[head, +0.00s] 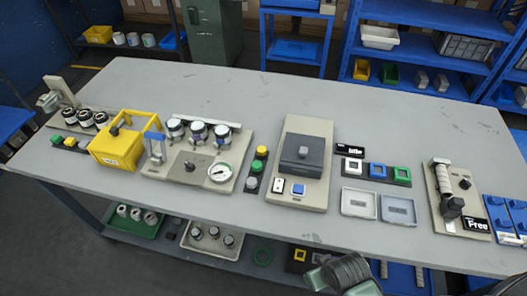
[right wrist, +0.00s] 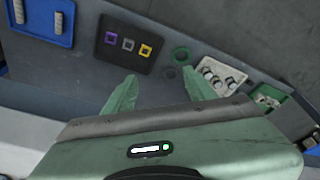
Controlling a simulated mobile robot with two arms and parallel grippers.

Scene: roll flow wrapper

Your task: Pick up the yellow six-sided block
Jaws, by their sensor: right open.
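I cannot tell for sure which piece is the yellow six-sided block. A yellow round-looking piece (head: 261,152) tops a short row with green and grey ones mid-table. A yellow square piece (head: 299,255) is on a dark board on the lower shelf; it also shows in the right wrist view (right wrist: 146,51), beside a grey and a purple one. My right gripper (right wrist: 160,74) is open and empty, its fingers pointing toward the lower shelf. My left gripper is not seen.
A green ring (right wrist: 181,54) lies on the lower shelf. The table's back is clear.

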